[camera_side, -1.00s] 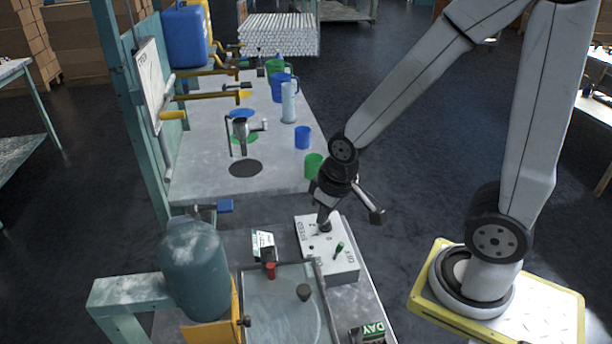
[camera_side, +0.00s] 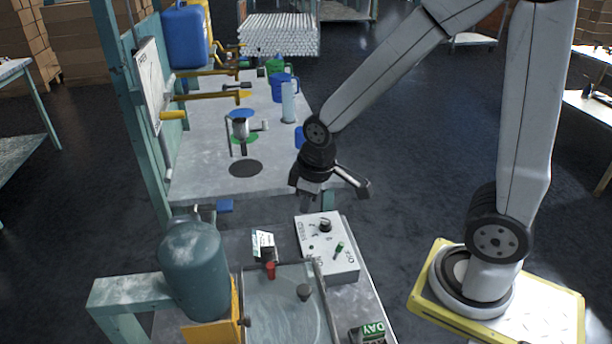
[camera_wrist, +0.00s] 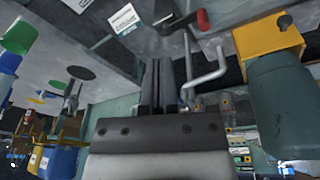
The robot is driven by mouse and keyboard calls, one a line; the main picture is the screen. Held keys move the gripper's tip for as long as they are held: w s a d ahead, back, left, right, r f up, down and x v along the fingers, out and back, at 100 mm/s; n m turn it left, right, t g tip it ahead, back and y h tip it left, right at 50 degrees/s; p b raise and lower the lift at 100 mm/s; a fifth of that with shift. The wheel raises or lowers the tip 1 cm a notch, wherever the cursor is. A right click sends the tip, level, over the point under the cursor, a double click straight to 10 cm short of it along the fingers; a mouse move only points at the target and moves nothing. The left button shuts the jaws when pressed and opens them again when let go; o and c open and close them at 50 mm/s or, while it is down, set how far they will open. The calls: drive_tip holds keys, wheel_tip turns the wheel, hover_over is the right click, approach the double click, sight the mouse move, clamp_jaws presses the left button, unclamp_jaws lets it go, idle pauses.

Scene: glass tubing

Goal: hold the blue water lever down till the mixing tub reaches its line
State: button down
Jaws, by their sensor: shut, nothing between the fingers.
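A blue lever (camera_side: 225,206) sticks out to the right from a pipe behind the teal tank (camera_side: 194,268). A shallow grey tub-like basin (camera_side: 262,310) lies at the front with a dark round knob in it; I cannot make out a fill line. My gripper (camera_side: 308,205) hangs in the air, right of the blue lever and apart from it, just beyond the control box (camera_side: 340,262). Its fingers are together and empty in the wrist view (camera_wrist: 158,85). I cannot pick out the blue lever for certain in the wrist view.
A red handle (camera_side: 270,270) and a small sign (camera_side: 263,243) stand at the basin's far edge. The box carries a black knob and a green switch. Behind is a bench (camera_side: 200,175) with cups, a jug and yellow-handled arms. The air between gripper and blue lever looks clear.

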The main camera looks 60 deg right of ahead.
drive_tip(key=w+a+r+n, duration=0.2)
drive_tip(key=w+r+n, duration=0.3)
drive_tip(key=w+n, duration=0.45)
wheel_tip(320, 180, up, 7)
drive_tip(key=n+g, duration=0.2)
drive_tip(key=n, duration=1.2)
hover_over(229, 204)
drive_tip(key=shift+w+a+f, duration=0.15)
drive_tip(key=shift+w+a, duration=0.1)
drive_tip(key=shift+a, duration=0.15)
wheel_tip(229, 204, down, 14)
drive_tip(key=f, duration=0.2)
drive_tip(key=shift+s+d+f, duration=0.3)
drive_tip(key=shift+f, duration=0.1)
drive_tip(key=shift+r, duration=0.15)
